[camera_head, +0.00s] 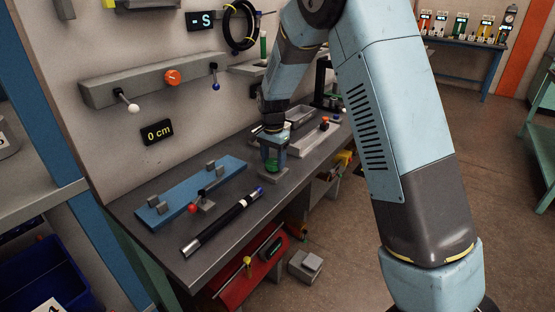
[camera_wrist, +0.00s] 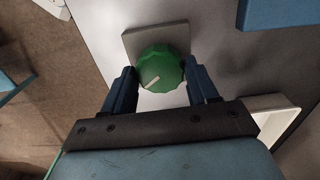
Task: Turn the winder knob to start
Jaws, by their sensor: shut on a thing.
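The winder knob is a round green faceted knob with a white pointer line (camera_wrist: 160,72). It sits on a square grey base plate (camera_wrist: 150,35). My gripper (camera_wrist: 161,80) has its two blue fingers on opposite sides of the knob, shut on it. In the wrist view the white line points to the lower left. In the head view my gripper (camera_head: 273,158) reaches straight down to the knob (camera_head: 272,167) on the dark bench, and the fingers hide part of it.
A grey wall rail (camera_head: 150,82) has an orange knob (camera_head: 172,77). A display (camera_head: 157,132) reads "0 cm"; another (camera_head: 201,20) shows "- S".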

